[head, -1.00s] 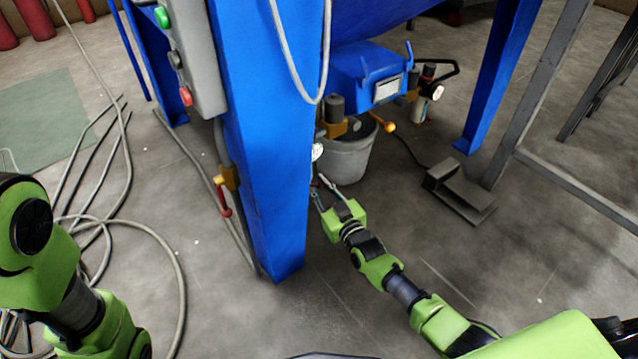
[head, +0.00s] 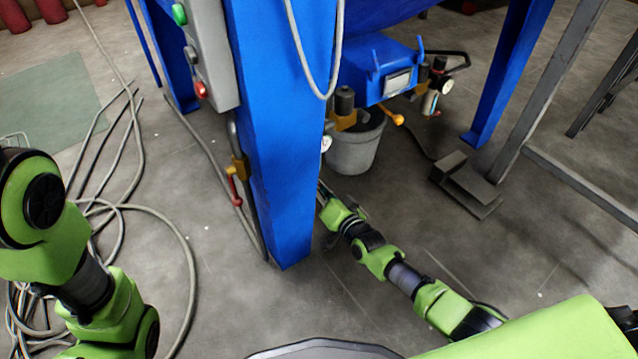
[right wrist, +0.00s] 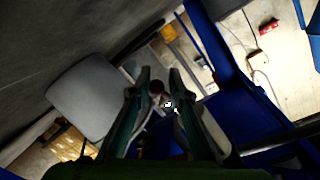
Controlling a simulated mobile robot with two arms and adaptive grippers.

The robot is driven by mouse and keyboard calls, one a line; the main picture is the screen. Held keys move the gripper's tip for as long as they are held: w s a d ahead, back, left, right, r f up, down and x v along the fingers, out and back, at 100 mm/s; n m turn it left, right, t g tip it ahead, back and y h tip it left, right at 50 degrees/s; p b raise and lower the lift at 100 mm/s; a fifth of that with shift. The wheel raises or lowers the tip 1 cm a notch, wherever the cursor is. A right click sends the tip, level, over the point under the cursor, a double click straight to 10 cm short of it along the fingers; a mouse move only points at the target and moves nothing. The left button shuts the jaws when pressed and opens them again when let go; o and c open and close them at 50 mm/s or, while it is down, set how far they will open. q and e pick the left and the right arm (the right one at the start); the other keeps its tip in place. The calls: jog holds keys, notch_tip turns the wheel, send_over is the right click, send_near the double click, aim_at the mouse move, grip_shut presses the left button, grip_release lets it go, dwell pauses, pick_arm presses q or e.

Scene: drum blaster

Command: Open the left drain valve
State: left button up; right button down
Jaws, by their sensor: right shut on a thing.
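A brass valve (head: 240,168) with a red handle (head: 234,190) sits on a pipe at the left side of the blue leg. I cannot tell which part this is. My left gripper is out of view.
A grey bucket (head: 353,152) stands under the machine. The blue leg (head: 283,170) stands close to my right gripper.

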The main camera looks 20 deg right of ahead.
jog(key=shift+w+r+m, duration=0.2)
jog(key=shift+r+m, duration=0.25)
jog(key=shift+m, duration=0.35)
jog(key=c, duration=1.8)
grip_release()
jog(key=shift+s+f, duration=0.1)
jog(key=shift+f, duration=0.05)
jog(key=shift+s+f, duration=0.1)
jog(key=shift+s, duration=0.05)
jog(key=v, duration=1.1)
jog(key=shift+s+d, duration=0.2)
jog(key=shift+s, duration=0.15)
